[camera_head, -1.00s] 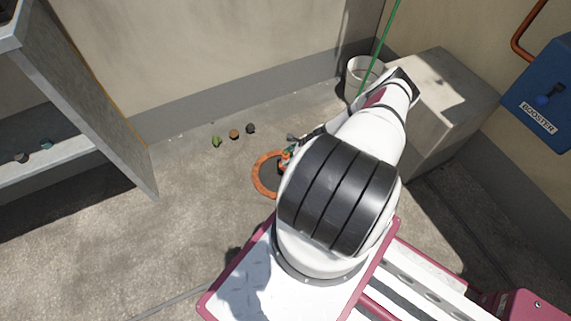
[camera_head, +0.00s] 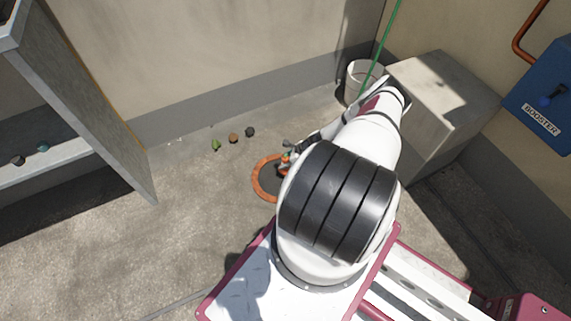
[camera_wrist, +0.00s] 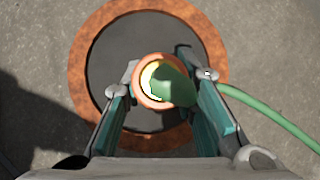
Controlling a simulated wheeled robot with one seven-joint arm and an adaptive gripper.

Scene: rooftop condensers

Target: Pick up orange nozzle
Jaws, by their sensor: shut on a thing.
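The orange nozzle (camera_wrist: 149,99) is between the fingers of my gripper (camera_wrist: 163,90) in the wrist view. I see its round orange end with a bright ring, and a green part lies over its middle. My gripper is shut on the nozzle. Below them is a dark disc with an orange rim (camera_wrist: 82,60). In the head view the same orange-rimmed disc (camera_head: 257,183) lies on the concrete floor, partly hidden by my arm. My gripper (camera_head: 286,160) shows small there, above the disc's edge. Whether the nozzle touches the disc I cannot tell.
A green hose (camera_wrist: 270,122) runs right from the nozzle. Several small lumps lie left of the disc, such as a green one (camera_head: 215,145). A white bucket (camera_head: 353,78) and a concrete block (camera_head: 446,88) stand at the back right. A grey shelf (camera_head: 95,110) stands left.

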